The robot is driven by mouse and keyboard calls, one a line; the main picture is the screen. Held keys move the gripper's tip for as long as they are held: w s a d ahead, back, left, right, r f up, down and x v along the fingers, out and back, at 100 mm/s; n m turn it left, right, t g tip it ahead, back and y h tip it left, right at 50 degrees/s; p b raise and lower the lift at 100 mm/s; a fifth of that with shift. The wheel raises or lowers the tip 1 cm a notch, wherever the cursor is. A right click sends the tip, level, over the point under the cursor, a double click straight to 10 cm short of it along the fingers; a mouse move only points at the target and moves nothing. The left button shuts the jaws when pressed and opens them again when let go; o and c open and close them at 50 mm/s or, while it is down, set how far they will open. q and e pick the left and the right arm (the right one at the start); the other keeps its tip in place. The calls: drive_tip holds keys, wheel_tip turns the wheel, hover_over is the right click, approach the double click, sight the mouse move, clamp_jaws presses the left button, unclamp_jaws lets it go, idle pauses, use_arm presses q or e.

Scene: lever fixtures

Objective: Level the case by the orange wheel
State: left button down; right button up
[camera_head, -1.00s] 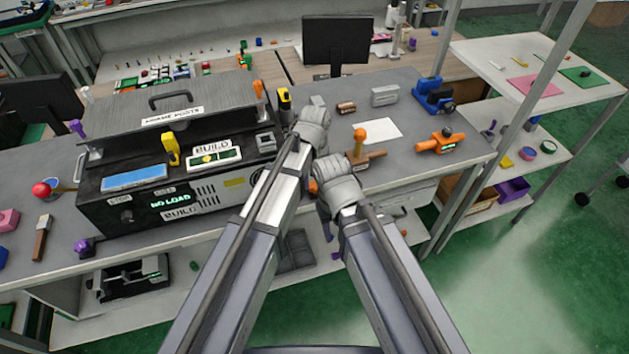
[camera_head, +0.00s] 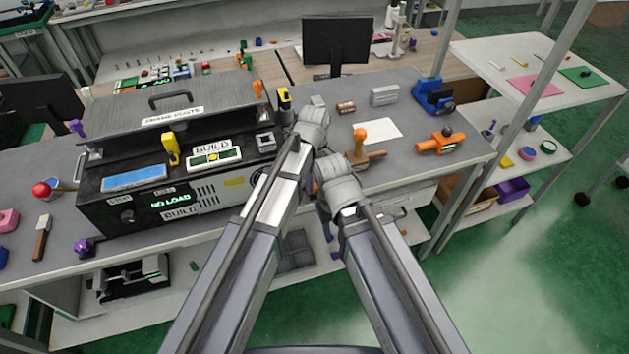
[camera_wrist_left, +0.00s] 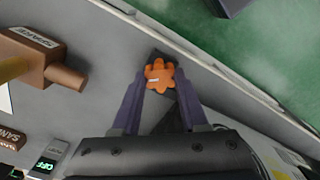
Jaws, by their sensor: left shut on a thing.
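The large dark case (camera_head: 160,205) stands on the bench at the left in the head view, with a grey lid and a lit NO LOAD readout. I cannot tell by eye whether it is tilted. The orange wheel (camera_wrist_left: 160,75), a lobed knob, is near the bench's edge in the left wrist view. My left gripper (camera_wrist_left: 160,86) is shut on it, one purple finger on each side. In the head view only a small orange patch shows between my wrists, and my arms hide the grip. My right arm reaches in at the centre; its fingers are hidden.
An orange-topped lever (camera_head: 360,143) on a brown base stands just beyond my wrists. An orange fixture (camera_head: 440,142) and a blue one (camera_head: 433,95) are farther right. A white sheet (camera_head: 378,131) lies between. Purple-knobbed parts flank the case.

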sight(315, 185)
use_arm(q)
drive_tip(key=shift+n, duration=0.5)
drive_tip(key=shift+c, duration=2.2)
unclamp_jaws()
wheel_tip(315, 185, up, 8)
drive_tip(key=p, duration=0.8)
drive_tip(key=shift+f, duration=0.1)
drive_tip(key=shift+s, duration=0.15)
